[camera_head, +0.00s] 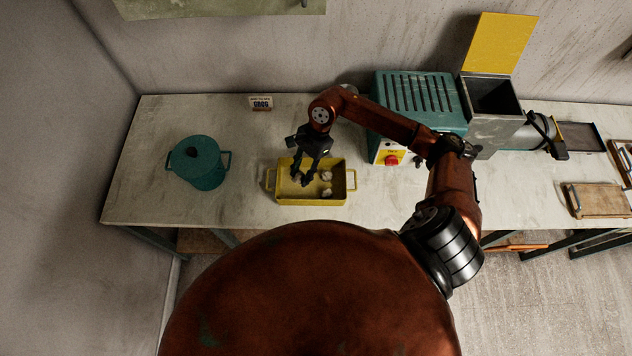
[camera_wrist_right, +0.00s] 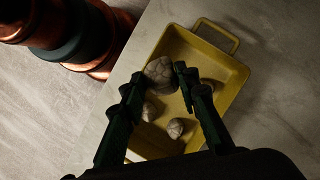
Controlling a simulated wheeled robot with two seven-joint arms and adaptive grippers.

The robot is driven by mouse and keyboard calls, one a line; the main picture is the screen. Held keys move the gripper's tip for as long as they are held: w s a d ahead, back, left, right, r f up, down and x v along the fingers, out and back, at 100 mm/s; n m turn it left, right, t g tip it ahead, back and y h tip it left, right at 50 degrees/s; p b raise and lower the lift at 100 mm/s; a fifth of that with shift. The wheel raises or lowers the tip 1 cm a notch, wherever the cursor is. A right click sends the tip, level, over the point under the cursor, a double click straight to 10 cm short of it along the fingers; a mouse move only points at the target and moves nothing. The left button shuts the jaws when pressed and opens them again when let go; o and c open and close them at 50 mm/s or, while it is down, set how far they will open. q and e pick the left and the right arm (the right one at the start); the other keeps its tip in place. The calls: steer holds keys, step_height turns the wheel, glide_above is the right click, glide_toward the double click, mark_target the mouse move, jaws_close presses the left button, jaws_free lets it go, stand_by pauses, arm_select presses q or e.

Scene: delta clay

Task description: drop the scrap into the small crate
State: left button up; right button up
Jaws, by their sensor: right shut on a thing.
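The small yellow crate (camera_head: 282,197) stands on the worktop near its front edge, a handle at each end; it also fills the middle of the right wrist view (camera_wrist_right: 236,76). My right gripper (camera_head: 306,182) points down over the left part of the crate. In the right wrist view its fingers (camera_wrist_right: 158,80) are shut on a grey, lumpy scrap (camera_wrist_right: 160,70). Other pale scraps (camera_head: 326,176) lie on the crate's floor, to the right of the gripper in the head view. The held scrap is hard to make out in the head view. My left gripper is not in view.
A teal lidded pot (camera_head: 200,165) stands left of the crate. A small sign (camera_head: 261,103) stands behind it. A teal machine (camera_head: 425,98) with a yellow panel and a metal hopper (camera_head: 493,125) stand to the right. A wooden board (camera_head: 598,200) lies far right.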

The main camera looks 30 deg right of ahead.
steer(key=d+f+m+t, duration=0.1)
steer(key=d+f+m, duration=0.1)
steer(key=m, duration=0.2)
steer(key=d+f+m+t+h, duration=0.1)
steer(key=d+f+m+t, duration=0.1)
steer(key=f+m, duration=0.1)
steer(key=d+f+m+t, duration=0.1)
steer(key=d+f+m, duration=0.1)
steer(key=m, duration=0.4)
steer(key=shift+w+d+f+h, duration=0.15)
steer(key=shift+d+f+h, duration=0.05)
steer(key=shift+d+h, duration=0.1)
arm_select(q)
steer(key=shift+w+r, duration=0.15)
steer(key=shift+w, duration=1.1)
arm_select(e)
steer(key=shift+t, duration=0.3)
steer(key=o, duration=1.2)
steer(key=shift+o, duration=0.2)
